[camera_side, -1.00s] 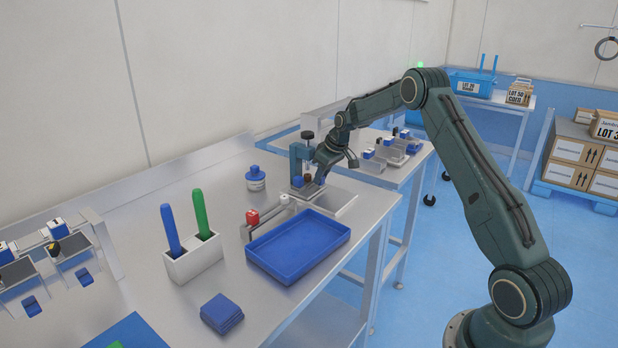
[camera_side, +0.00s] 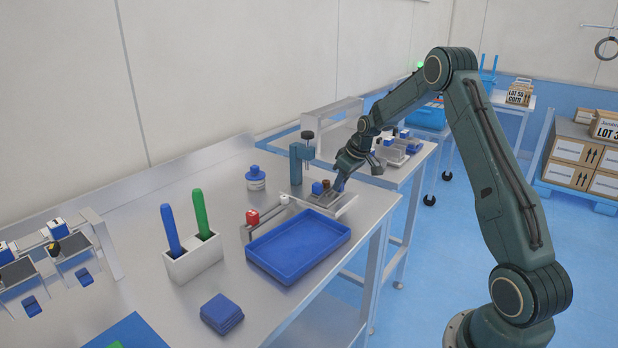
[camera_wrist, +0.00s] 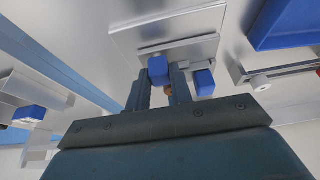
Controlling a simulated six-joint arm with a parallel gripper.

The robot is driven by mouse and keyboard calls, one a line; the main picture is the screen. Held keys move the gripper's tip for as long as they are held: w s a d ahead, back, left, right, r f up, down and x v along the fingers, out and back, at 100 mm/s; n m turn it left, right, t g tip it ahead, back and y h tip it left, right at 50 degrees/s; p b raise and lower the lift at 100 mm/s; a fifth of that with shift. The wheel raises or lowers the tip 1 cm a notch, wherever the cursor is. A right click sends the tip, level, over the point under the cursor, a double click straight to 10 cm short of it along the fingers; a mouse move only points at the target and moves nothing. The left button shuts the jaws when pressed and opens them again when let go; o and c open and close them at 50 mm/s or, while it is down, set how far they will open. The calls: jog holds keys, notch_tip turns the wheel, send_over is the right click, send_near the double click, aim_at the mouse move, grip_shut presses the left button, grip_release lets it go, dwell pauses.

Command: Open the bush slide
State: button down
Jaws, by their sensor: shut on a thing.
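The bush slide (camera_side: 324,196) is a metal carriage on the bench with a blue block (camera_side: 317,187) and a small brown knob (camera_side: 326,183) on top. It sits to the right of the upright blue-grey press (camera_side: 296,165), clear of the press column. My gripper (camera_side: 341,184) is down at the slide's right end, shut on its blue grip. In the wrist view the blue grip (camera_wrist: 158,68) is between my fingertips (camera_wrist: 160,82), in front of a pale metal plate (camera_wrist: 135,38). A second blue block (camera_wrist: 204,82) shows right of the fingers. The fingers hide part of the slide.
A blue tray (camera_side: 298,270) lies in front of the slide, near the bench edge. A red-topped lever (camera_side: 252,217) is left of it, and a blue-capped jar (camera_side: 255,180) stands behind. A white holder (camera_side: 192,262) carries blue and green handles. Another table is behind my gripper.

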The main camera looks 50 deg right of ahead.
jog(key=c, duration=1.2)
grip_release()
jog(key=shift+c, duration=0.2)
jog(key=shift+r, duration=0.1)
jog(key=v, duration=1.3)
jog(key=shift+s+r, duration=0.2)
jog(key=shift+r, duration=0.05)
